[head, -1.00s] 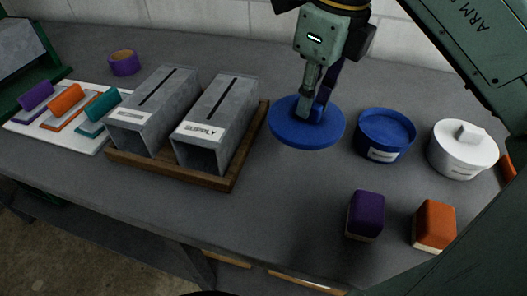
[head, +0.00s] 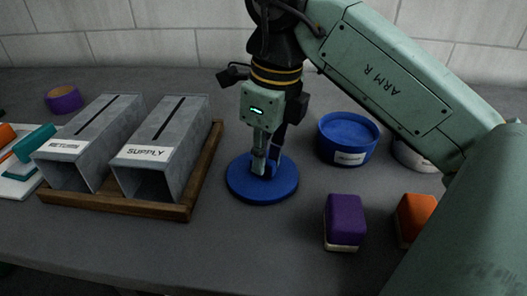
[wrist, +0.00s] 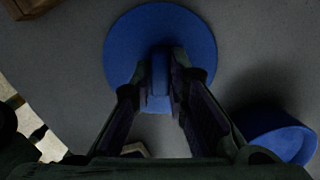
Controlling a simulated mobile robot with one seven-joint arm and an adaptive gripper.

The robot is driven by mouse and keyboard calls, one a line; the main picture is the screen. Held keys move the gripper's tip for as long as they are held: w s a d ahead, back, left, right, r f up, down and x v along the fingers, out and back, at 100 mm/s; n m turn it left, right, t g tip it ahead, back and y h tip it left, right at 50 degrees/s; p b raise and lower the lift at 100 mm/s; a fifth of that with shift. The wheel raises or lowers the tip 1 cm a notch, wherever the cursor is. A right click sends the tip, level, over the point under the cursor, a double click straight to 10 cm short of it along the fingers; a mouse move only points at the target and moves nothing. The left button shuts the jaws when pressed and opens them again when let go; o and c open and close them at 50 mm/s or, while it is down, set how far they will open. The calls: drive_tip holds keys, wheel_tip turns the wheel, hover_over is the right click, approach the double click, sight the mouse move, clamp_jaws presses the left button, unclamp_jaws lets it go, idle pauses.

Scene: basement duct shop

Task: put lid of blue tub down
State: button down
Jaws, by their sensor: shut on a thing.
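The round blue lid (head: 249,189) is at the grey tabletop, between the wooden tray and the blue tub. It lies flat and looks to be on or very close to the table. My gripper (head: 264,168) is above it, shut on its upright handle. In the wrist view the lid (wrist: 120,50) is below my gripper (wrist: 160,85), with the handle between the fingers. The blue tub (head: 347,140) stands to the right and behind the lid, with a white label on its front. The tub also shows at the lower right of the wrist view (wrist: 275,135).
A wooden tray (head: 187,210) holds two grey metal ducts, one marked SUPPLY (head: 163,140), left of the lid. A purple block (head: 345,220) and an orange block (head: 415,215) stand at the front right. A white tub (head: 408,155) is partly hidden by my arm. Bare table lies in front of the lid.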

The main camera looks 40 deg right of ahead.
sight(271, 163)
drive_tip(key=shift+f, duration=0.1)
drive_tip(key=c, duration=1.6)
unclamp_jaws()
drive_tip(key=r+p, duration=0.2)
drive_tip(key=r, duration=0.2)
drive_tip(key=s+r+p, duration=0.1)
drive_tip(key=r+p, duration=0.2)
drive_tip(key=r, duration=0.1)
drive_tip(key=r+p, duration=0.3)
drive_tip(key=r, duration=0.1)
drive_tip(key=shift+s+d+r, duration=0.15)
drive_tip(key=shift+s+d, duration=0.05)
